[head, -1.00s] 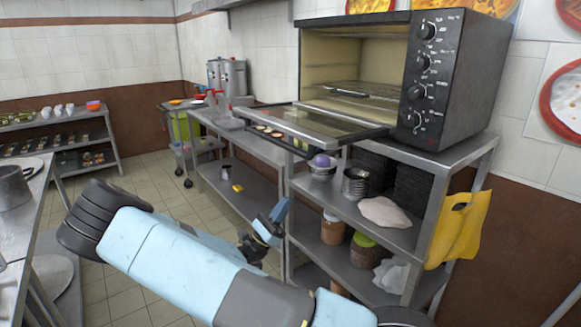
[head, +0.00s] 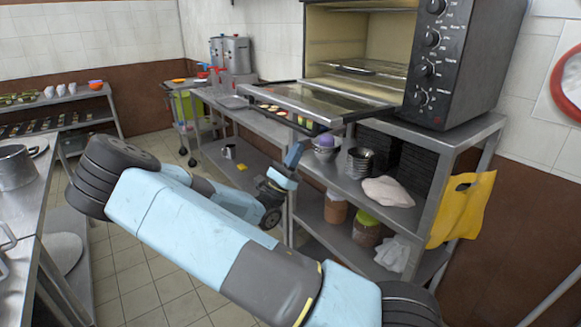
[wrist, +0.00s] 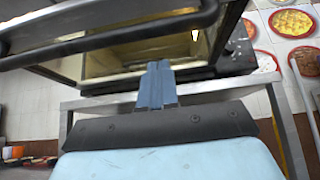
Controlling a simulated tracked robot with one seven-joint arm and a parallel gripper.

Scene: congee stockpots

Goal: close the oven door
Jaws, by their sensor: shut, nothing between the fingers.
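The oven (head: 455,65) is a black box with several knobs on its right side, standing on a metal shelf unit. Its glass door (head: 325,103) is down, about level, sticking out over the front of the shelf, and the cavity with its wire rack shows open. My gripper (head: 296,155) is shut and empty, in front of the shelf unit and below the door. In the wrist view, my gripper (wrist: 158,70) points toward the oven's lower front, and the door's dark handle bar (wrist: 120,36) crosses the upper left. I cannot tell whether the gripper touches anything.
The shelf unit (head: 455,147) holds bowls, black trays and a white cloth (head: 388,191) below the oven. A steel counter (head: 20,220) with a pot stands at left. Tiled floor (head: 140,270) lies between.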

